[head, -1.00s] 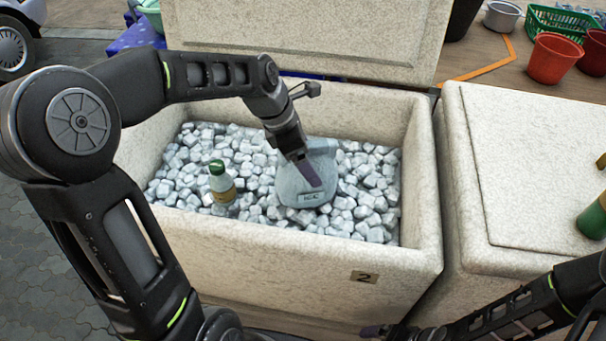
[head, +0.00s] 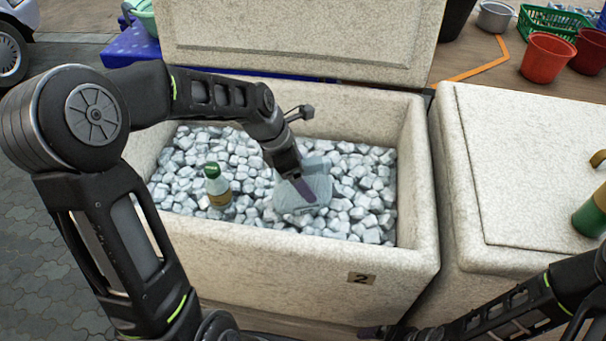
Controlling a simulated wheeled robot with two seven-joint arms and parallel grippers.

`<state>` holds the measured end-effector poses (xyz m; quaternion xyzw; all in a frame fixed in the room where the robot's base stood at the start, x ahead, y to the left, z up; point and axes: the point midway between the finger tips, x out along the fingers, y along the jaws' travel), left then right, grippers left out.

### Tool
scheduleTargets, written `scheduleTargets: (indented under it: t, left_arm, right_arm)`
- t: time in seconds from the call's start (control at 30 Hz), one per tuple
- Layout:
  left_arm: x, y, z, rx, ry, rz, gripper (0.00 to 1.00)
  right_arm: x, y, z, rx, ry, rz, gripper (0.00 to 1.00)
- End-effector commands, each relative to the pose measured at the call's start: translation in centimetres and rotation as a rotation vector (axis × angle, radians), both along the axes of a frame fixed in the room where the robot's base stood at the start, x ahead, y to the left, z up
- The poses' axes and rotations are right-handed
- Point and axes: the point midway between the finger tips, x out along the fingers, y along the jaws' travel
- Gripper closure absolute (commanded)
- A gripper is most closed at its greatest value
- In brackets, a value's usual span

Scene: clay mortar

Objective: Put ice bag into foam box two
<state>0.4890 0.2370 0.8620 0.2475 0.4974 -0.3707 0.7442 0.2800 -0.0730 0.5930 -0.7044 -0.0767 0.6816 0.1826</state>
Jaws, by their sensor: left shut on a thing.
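The ice bag (head: 319,187) is a pale blue-grey bag inside foam box two (head: 300,252), low among the ice cubes. My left gripper (head: 304,190) reaches down into the box and is shut on the ice bag; its fingers cover part of the bag. Foam box two is a speckled white box with a "2" label on its front, its lid raised at the back. My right gripper (head: 385,331) is at the bottom edge in front of the box; its jaws are too small and cut off to judge.
A green-capped bottle (head: 217,187) stands in the ice left of the bag. A closed foam box (head: 530,150) is on the right, with a green bottle (head: 590,214) on it. Red buckets (head: 548,58) and a green basket (head: 553,22) are at the back right.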

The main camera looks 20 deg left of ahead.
Motion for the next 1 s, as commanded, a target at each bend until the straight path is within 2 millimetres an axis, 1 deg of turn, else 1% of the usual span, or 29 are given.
scheduleTargets:
  t: [0.07, 0.2, 0.23, 0.4, 0.63, 0.77, 0.87, 1.0]
  left_arm:
    - [0.1, 0.0, 0.2, 0.000, -0.004, 0.000, 0.86]
    - [0.1, 0.0, -0.1, 0.000, -0.004, 0.000, 0.86]
    - [0.0, 0.0, -0.3, 0.000, 0.000, -0.001, 0.13]
    - [0.0, 0.0, -0.2, 0.000, 0.000, -0.001, 0.00]
    - [0.0, 0.0, -0.1, 0.000, 0.000, 0.000, 0.00]
    - [0.0, 0.1, 0.4, 0.001, -0.001, 0.001, 0.00]
    - [-0.2, 0.5, 1.4, 0.001, -0.003, 0.000, 0.00]
    - [-0.7, 1.2, 3.7, 0.002, -0.006, 0.000, 0.00]
  right_arm:
    - [0.0, 0.0, 0.0, 0.000, 0.000, 0.000, 0.02]
    - [0.0, 0.0, -0.1, 0.000, 0.000, 0.000, 0.02]
    - [0.0, 0.0, -0.2, 0.000, 0.000, 0.000, 0.02]
    - [0.0, 0.0, -0.1, 0.000, 0.000, 0.000, 0.02]
    - [0.0, 0.0, -0.1, 0.000, 0.000, 0.000, 0.02]
    - [0.0, 0.0, 0.0, 0.000, 0.000, 0.000, 0.02]
    - [0.0, 0.0, 0.0, 0.000, 0.000, 0.000, 0.02]
    - [0.0, 0.0, 0.1, 0.000, 0.000, 0.000, 0.02]
